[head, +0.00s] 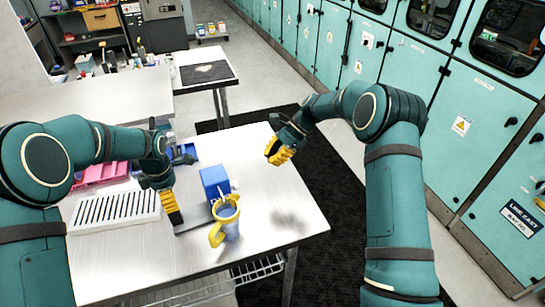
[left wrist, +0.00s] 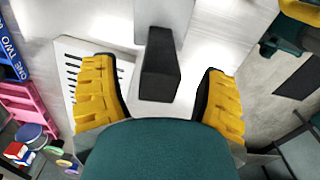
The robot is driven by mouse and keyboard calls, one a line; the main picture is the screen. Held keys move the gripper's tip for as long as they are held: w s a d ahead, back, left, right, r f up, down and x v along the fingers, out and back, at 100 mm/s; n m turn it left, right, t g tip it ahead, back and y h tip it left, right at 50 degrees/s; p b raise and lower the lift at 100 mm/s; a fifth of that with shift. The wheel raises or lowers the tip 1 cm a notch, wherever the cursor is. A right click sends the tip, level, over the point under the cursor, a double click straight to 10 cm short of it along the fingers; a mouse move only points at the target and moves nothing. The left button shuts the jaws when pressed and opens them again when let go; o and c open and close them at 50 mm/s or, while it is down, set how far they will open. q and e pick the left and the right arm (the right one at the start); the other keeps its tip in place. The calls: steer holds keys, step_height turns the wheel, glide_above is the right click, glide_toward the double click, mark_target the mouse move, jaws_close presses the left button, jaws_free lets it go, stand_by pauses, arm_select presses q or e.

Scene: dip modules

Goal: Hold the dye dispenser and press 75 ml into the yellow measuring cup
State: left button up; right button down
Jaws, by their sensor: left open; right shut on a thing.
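The dye dispenser (head: 214,183) is a blue box standing on the steel table, with a small pale nozzle part at its front. The yellow measuring cup (head: 217,236) stands just in front of it, its rim under or close to the nozzle. Its handle faces the front left and its lower body looks bluish. My left gripper (head: 175,210) is open left of the dispenser. In the left wrist view, a black block (left wrist: 160,65) on a grey part lies between and beyond its fingers, apart from both. My right gripper (head: 280,153) is shut, raised right of the dispenser; what it holds is hidden.
A white slotted rack (head: 115,208) and a pink tray (head: 103,174) lie left of my left gripper. A blue bin (head: 183,154) is behind. The table's right front corner (head: 300,233) is clear. Teal cabinets (head: 410,70) line the right.

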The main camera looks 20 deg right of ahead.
arm_select(q)
step_height(320, 180, up, 2)
steer(key=shift+r+p, duration=0.1)
steer(key=shift+p, duration=0.35)
steer(key=shift+r, duration=2.1)
